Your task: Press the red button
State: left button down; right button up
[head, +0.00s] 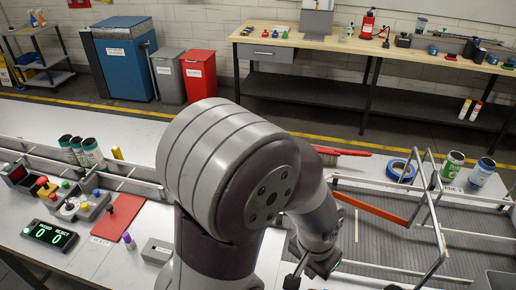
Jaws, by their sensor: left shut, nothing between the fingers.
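A small red button (42,181) sits on top of a yellow block at the far left of the table. Next to it is a grey control box (72,208) with several small coloured knobs or buttons. My left gripper (296,274) is low in the middle of the head view, beyond my large grey arm links. It is shut and empty, pointing down, far to the right of the red button. My arm hides the middle of the table. My right gripper is not in view.
A counter display (50,235) stands in front of the control box. A red plate (118,217), a purple-capped bottle (128,241) and a grey box (157,251) lie between it and my arm. Cans (452,166), blue tape (400,171) and a railed conveyor (385,240) are at right.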

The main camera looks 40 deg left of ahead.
aim_at(53, 196)
jog(key=u, duration=3.05)
